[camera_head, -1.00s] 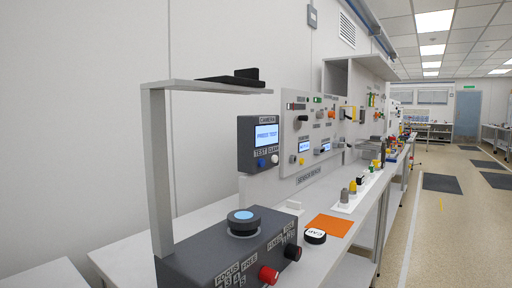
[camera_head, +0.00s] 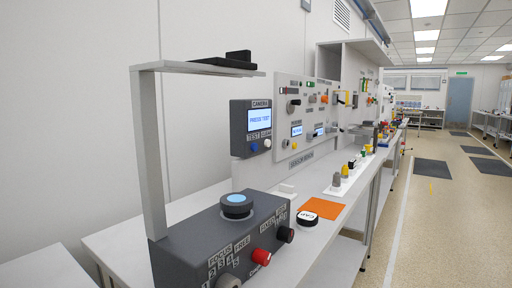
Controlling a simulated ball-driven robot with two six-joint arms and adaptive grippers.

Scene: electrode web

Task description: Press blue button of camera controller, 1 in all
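The camera controller (camera_head: 241,141) is a dark grey box on the panel at the back of the bench, marked CAMERA. Its lit screen (camera_head: 259,119) reads PRESS TEST. The blue button (camera_head: 254,147) sits below the screen at the left, under the label TEST. A white button (camera_head: 267,143) is beside it at the right. Neither of my grippers shows in the head view.
A dark box (camera_head: 190,247) with a blue-topped knob, red and black knobs stands in front. A grey post and arm (camera_head: 150,150) rise from it at the left. An orange mat (camera_head: 322,208) and a CAP disc (camera_head: 307,218) lie on the bench. Floor is free at the right.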

